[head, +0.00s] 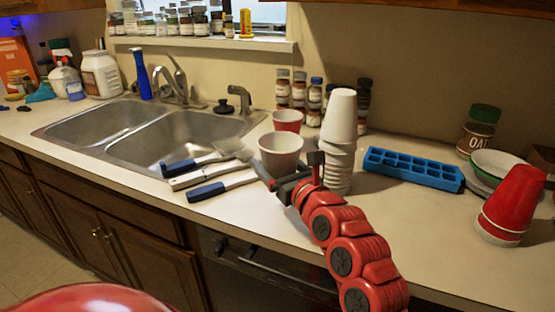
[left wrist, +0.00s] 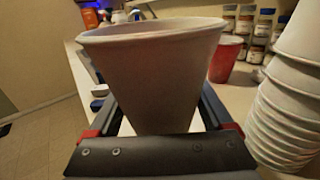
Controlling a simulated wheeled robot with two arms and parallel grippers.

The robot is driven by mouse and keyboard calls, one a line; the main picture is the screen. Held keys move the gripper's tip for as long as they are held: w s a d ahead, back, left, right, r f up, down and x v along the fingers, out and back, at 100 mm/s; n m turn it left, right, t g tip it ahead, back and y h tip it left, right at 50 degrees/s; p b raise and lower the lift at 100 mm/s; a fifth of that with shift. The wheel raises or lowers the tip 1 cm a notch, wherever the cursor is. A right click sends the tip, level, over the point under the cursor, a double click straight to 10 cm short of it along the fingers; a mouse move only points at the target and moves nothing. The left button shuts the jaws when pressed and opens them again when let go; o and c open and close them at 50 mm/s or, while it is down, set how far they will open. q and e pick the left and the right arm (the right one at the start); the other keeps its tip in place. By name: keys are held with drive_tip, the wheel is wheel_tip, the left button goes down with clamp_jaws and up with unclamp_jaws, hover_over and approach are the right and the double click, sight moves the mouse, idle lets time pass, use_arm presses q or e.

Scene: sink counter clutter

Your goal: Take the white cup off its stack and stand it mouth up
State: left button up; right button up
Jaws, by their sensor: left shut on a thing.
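A white cup (head: 281,154) is mouth up, its wide rim at the top, left of the white cup stack. It fills the middle of the left wrist view (left wrist: 155,75), between the fingers. My left gripper (head: 283,182) is shut on this cup. I cannot tell whether its base touches the counter. The stack of white cups (head: 338,165) stands mouth down to the right, partly behind my gripper and arm. It also shows at the right edge of the left wrist view (left wrist: 287,110). My right gripper is not in view.
A red cup (head: 288,121) stands just behind the held cup. Blue-handled utensils (head: 205,190) lie left, near the sink (head: 180,137). A blue ice tray (head: 413,168), bowls (head: 495,163) and a red cup stack (head: 513,198) are right. Counter (head: 410,225) right of my arm is clear.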

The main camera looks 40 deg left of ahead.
use_arm(q)
drive_tip(key=shift+f+b, duration=2.45)
drive_tip(key=shift+f, duration=1.15)
drive_tip(key=shift+f+b, duration=0.45)
drive_tip(key=shift+f, duration=0.05)
drive_tip(key=o, duration=1.1)
drive_tip(key=shift+d, duration=0.1)
drive_tip(key=v, duration=1.7)
drive_tip(key=shift+d, duration=0.2)
